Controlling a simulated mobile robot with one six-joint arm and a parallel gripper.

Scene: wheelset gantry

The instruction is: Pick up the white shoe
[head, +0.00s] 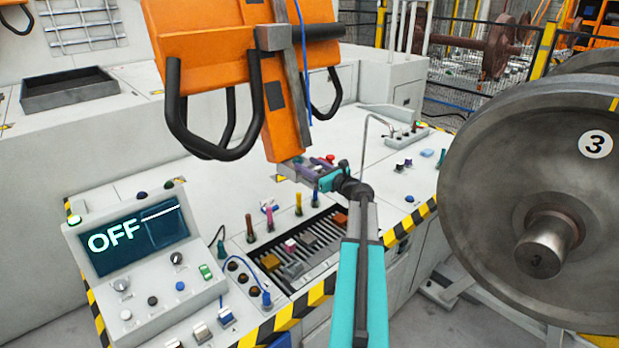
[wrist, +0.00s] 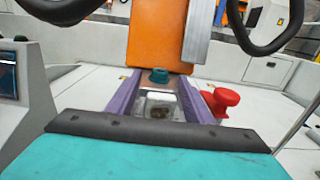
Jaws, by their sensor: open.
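Several small blocks sit on a dark slatted rack (head: 318,246) in the console. One small block with a whitish top (head: 291,244) may be the white shoe, but it is too small to be sure. My gripper (head: 300,171) is above the console, beyond the rack and below the orange hanging unit, apart from the blocks. In the wrist view its two purple fingers (wrist: 163,98) stand apart. A pale grey patch with a dark spot shows between them; I cannot tell what it is. No block is visibly held.
An orange unit with black handles (head: 215,50) hangs close over my gripper. A large wheel (head: 500,165) stands at the right. A control panel reading OFF (head: 135,232) is at the left. Upright coloured handles (head: 249,228) line the rack's far side. A red knob (wrist: 221,100) is beside my fingers.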

